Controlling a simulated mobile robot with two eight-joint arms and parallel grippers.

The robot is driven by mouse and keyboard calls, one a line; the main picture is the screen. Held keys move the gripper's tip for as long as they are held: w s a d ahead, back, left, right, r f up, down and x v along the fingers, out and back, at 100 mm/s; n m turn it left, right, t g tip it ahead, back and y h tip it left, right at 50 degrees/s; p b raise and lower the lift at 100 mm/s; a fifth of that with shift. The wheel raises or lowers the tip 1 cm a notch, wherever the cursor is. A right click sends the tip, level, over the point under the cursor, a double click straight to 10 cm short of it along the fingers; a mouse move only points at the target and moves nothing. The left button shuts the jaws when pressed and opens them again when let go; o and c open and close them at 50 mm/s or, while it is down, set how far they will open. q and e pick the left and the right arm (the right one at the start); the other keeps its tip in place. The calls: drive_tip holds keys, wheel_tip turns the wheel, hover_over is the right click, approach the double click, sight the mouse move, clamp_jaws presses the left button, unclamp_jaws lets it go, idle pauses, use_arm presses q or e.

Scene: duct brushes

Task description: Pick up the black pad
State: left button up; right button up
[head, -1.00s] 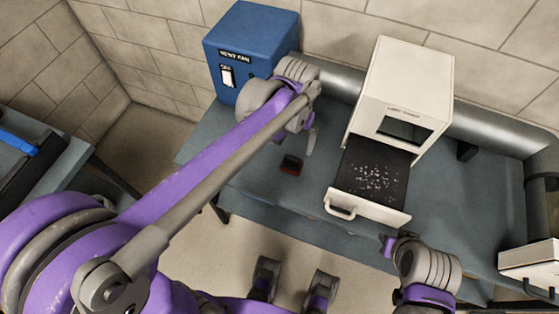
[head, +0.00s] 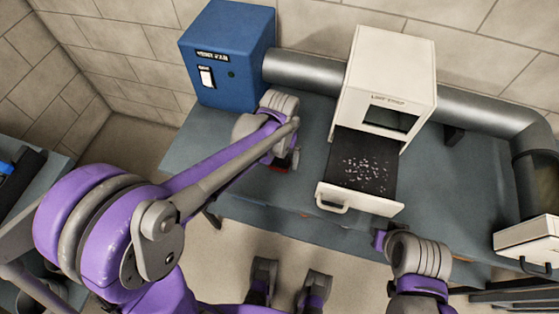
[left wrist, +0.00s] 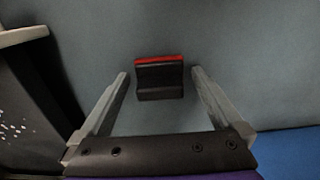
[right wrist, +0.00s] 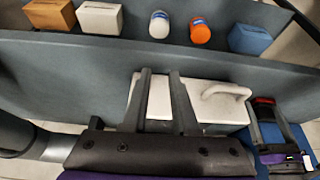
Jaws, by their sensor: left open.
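The black pad, a small black block with a red strip along one edge, lies on the grey-blue table. In the left wrist view the pad (left wrist: 160,88) sits between and just beyond the two fingertips, apart from both fingers. In the head view only a bit of its red edge (head: 279,168) shows; my left gripper (head: 288,160) hides the rest. My left gripper is open and empty over the pad. My right gripper (right wrist: 160,72) has a narrow gap between its fingers and nothing in it. It is in front of the white drawer with a handle (right wrist: 225,92).
A white unit (head: 385,75) stands right of the pad, with its drawer (head: 365,200) pulled out, holding a black sheet with pale flecks. A blue box (head: 228,60) stands behind left. A metal duct (head: 305,75) runs along the wall. The right wrist view shows several boxes and cans.

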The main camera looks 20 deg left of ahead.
use_arm(q)
drive_tip(key=shift+f, duration=0.1)
drive_tip(key=shift+c, duration=0.3)
